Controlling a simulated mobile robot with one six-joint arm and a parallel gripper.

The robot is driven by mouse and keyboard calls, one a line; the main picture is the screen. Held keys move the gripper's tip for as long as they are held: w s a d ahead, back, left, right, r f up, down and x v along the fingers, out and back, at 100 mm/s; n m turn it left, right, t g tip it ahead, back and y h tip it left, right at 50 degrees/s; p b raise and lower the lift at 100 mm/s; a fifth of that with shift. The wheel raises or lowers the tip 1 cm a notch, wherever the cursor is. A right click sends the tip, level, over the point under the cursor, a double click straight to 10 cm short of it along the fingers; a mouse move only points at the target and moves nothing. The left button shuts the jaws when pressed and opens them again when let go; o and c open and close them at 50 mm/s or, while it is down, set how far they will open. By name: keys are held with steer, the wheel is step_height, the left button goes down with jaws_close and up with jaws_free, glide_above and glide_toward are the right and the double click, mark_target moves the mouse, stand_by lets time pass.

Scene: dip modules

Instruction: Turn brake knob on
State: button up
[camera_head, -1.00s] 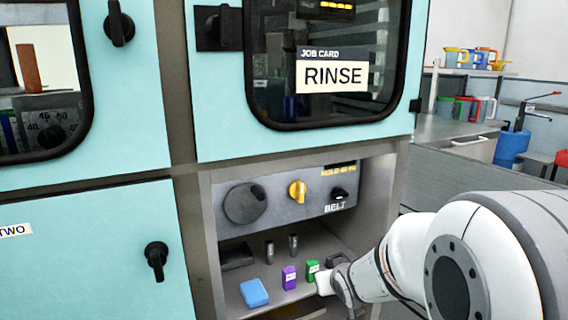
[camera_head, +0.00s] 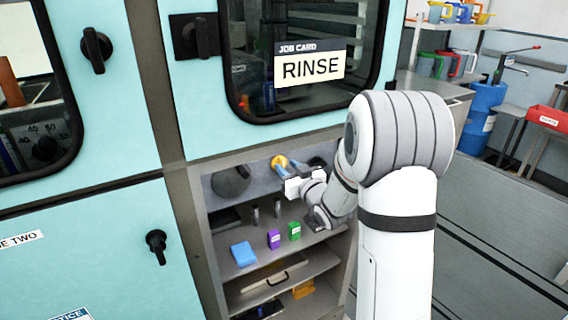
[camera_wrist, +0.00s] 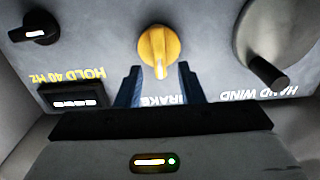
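The yellow brake knob (camera_head: 278,161) is on the grey panel under the RINSE window. In the wrist view the brake knob (camera_wrist: 159,48) is large and central, its pointer ridge facing down the picture, and the upside-down BRAKE label is partly hidden. My gripper (camera_head: 284,171) is at the panel beside the knob. In the wrist view my gripper (camera_wrist: 158,70) is open, its two blue fingers one on each side of the knob's lower end. I see no clear contact with the knob.
A grey hand-wind wheel (camera_wrist: 280,45) and a small black knob (camera_wrist: 34,27) flank the brake knob. A display (camera_wrist: 73,97) sits nearby. Below, a shelf carries a blue block (camera_head: 243,254), a purple block (camera_head: 274,239) and a green block (camera_head: 294,231).

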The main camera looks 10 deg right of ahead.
steer(key=shift+x, duration=1.2)
jaws_close()
